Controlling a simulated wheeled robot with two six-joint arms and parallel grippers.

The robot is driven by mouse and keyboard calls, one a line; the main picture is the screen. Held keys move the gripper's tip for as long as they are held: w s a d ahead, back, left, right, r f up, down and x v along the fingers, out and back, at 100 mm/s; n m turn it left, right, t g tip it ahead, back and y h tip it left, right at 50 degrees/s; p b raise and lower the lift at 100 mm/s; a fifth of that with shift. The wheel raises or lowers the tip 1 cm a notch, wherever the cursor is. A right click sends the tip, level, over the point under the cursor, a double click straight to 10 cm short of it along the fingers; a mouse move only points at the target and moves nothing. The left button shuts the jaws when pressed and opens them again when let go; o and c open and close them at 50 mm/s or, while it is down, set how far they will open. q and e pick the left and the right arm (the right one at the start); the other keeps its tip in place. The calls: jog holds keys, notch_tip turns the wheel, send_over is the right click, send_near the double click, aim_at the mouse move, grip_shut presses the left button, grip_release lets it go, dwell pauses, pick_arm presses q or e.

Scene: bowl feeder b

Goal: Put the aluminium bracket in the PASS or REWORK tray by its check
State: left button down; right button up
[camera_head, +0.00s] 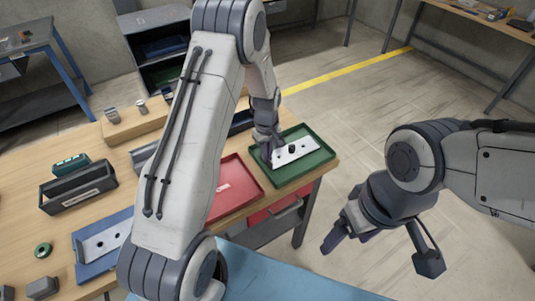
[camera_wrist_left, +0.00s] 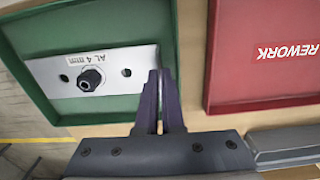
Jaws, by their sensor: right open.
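The aluminium bracket (camera_head: 296,150) is a pale flat plate with holes and a black knob-like fitting. It is over the green tray (camera_head: 320,161). My left gripper (camera_wrist_left: 160,78) is shut on the bracket's near end. The red tray (camera_head: 234,187) is beside the green one; its label reads REWORK in the left wrist view (camera_wrist_left: 262,90). My right gripper (camera_head: 338,236) is open and empty, away from the table.
The table's right edge is just past the green tray, with open floor beyond.

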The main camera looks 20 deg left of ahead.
pick_arm(q)
jog(key=shift+f, duration=0.45)
jog(key=c, duration=1.1)
grip_release()
jog(key=shift+o, duration=0.2)
jog(key=shift+r, duration=0.25)
notch_tip(320, 180, up, 12)
jog(key=b, duration=0.2)
jog(key=s+d+r+m, duration=0.3)
jog(key=s+d+r, duration=0.1)
jog(key=d, duration=0.2)
jog(key=s+d+r+m, duration=0.1)
jog(key=s+d+m, duration=0.2)
jog(key=s, duration=0.5)
jog(key=s+d+r+m, duration=0.1)
jog(key=s+d+m, duration=0.2)
jog(key=s+m, duration=0.3)
jog(key=s+d+r+m, duration=0.1)
jog(key=s+d+m, duration=0.2)
jog(key=s, duration=0.8)
jog(key=shift+s+d+m+h, duration=0.15)
jog(key=shift+d+m+h, duration=0.25)
jog(key=shift+m, duration=0.8)
